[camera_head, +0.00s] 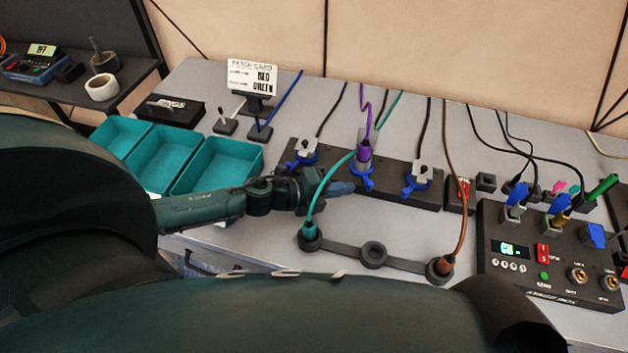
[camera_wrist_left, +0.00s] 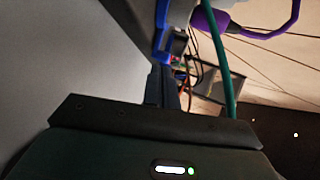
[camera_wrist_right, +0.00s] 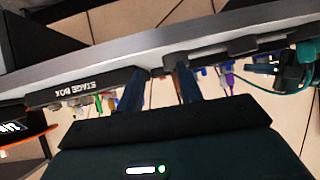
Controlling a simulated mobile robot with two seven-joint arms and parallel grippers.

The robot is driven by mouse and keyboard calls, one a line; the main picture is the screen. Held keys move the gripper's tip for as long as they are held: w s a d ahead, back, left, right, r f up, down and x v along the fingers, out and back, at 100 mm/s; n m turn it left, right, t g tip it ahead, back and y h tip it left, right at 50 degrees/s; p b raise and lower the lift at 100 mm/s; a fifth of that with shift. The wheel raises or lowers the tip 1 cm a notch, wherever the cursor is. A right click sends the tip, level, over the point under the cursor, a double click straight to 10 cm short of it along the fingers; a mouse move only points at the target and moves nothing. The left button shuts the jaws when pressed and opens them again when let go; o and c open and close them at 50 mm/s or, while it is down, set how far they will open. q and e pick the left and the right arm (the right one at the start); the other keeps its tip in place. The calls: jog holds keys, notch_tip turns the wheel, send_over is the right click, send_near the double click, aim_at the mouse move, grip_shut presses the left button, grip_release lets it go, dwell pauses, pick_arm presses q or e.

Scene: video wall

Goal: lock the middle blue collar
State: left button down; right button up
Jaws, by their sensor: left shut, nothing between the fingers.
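The middle blue collar (camera_head: 364,183) sits on the dark strip (camera_head: 400,185), around the base of a purple plug (camera_head: 365,150). Its lever points down toward the near side. In the left wrist view a blue collar lever (camera_wrist_left: 161,38) shows just past the fingertips, with the purple plug (camera_wrist_left: 210,20) beside it. My left gripper (camera_head: 346,188) is shut and empty, its tips close to the middle collar's lever; I cannot tell whether they touch. My right gripper (camera_wrist_right: 165,72) shows only in its own wrist view, open and empty.
Other blue collars (camera_head: 302,158) (camera_head: 415,185) flank the middle one. A teal cable (camera_head: 322,185) arches near my left fingers to a holder (camera_head: 373,254) in front. The stage box (camera_head: 545,275) stands right; teal bins (camera_head: 215,165) stand left.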

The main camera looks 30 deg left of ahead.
pick_arm(q)
jog(key=b+v, duration=0.1)
jog(key=v, duration=0.9)
jog(key=shift+s, duration=0.2)
jog(key=shift+a, duration=0.1)
